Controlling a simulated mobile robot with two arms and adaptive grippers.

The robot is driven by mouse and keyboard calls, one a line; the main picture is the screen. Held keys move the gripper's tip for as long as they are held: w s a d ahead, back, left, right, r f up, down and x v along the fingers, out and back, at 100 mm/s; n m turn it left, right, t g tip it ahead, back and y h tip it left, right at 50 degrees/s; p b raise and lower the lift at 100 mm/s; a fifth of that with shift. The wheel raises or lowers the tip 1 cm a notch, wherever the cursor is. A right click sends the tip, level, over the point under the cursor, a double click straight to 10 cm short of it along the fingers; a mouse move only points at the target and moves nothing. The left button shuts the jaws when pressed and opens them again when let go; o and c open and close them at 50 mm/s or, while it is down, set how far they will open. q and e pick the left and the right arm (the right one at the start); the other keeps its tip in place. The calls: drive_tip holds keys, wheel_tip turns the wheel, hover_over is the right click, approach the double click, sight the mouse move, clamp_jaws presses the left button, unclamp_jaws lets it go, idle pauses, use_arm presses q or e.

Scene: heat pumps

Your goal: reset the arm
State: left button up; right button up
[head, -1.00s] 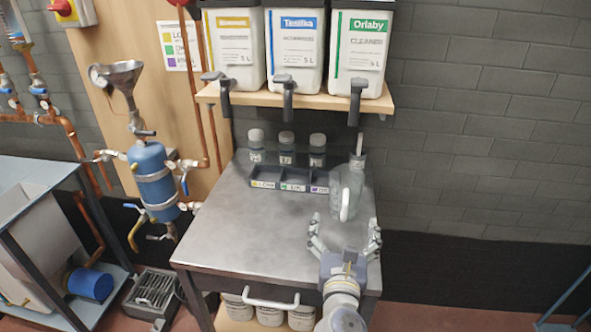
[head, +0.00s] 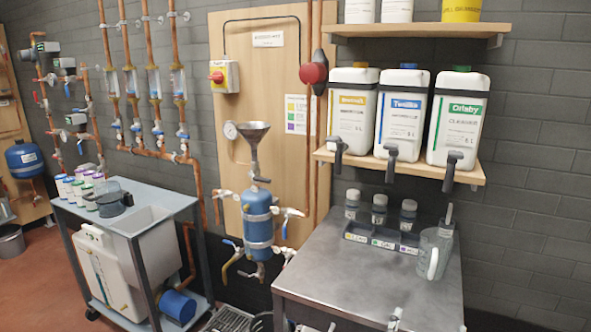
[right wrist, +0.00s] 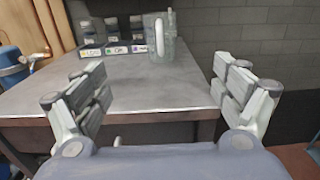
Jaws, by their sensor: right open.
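My right gripper (right wrist: 160,100) shows in the right wrist view. Its fingers are spread wide with nothing between them, at the front edge of the metal table (right wrist: 140,92). In the head view only a small pale tip at the bottom edge may be part of it. A clear jug (head: 432,252) with a white handle stands upright on the table's right side; it also shows in the right wrist view (right wrist: 160,40), beyond the fingers and apart from them. My left gripper is in neither view.
Several white canisters (head: 398,118) with taps stand on a wooden shelf (head: 400,172) above the table. Several small bottles (head: 379,208) stand by a labelled rack at the table's back. A blue tank with a funnel (head: 257,220) hangs left of the table. The table's front is clear.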

wheel_tip(320, 180, down, 24)
drive_tip(key=m+g+y, duration=0.3)
drive_tip(key=m+g, duration=0.1)
drive_tip(key=m, duration=0.1)
drive_tip(key=s+f+m+g+y, duration=0.1)
drive_tip(key=s+f+m+g, duration=0.15)
drive_tip(key=s+f, duration=0.4)
drive_tip(key=s+f+m+g+y, duration=0.1)
drive_tip(key=s+f+m+g, duration=0.15)
drive_tip(key=f, duration=0.75)
drive_tip(key=s+f+m+g+y, duration=0.1)
drive_tip(key=s+f+m+g, duration=0.1)
drive_tip(key=s+f+m, duration=0.4)
drive_tip(key=s+a+f+m+g+y+p, duration=0.1)
drive_tip(key=s+f+m, duration=0.5)
drive_tip(key=s, duration=1.1)
drive_tip(key=s+a+f+m+g, duration=0.1)
drive_tip(key=s+f+m+g, duration=0.2)
drive_tip(key=s, duration=0.9)
wheel_tip(320, 180, down, 5)
drive_tip(key=m, duration=0.3)
drive_tip(key=shift+s+f+y, duration=0.2)
drive_tip(key=shift+s+y, duration=0.05)
drive_tip(key=shift+y, duration=0.15)
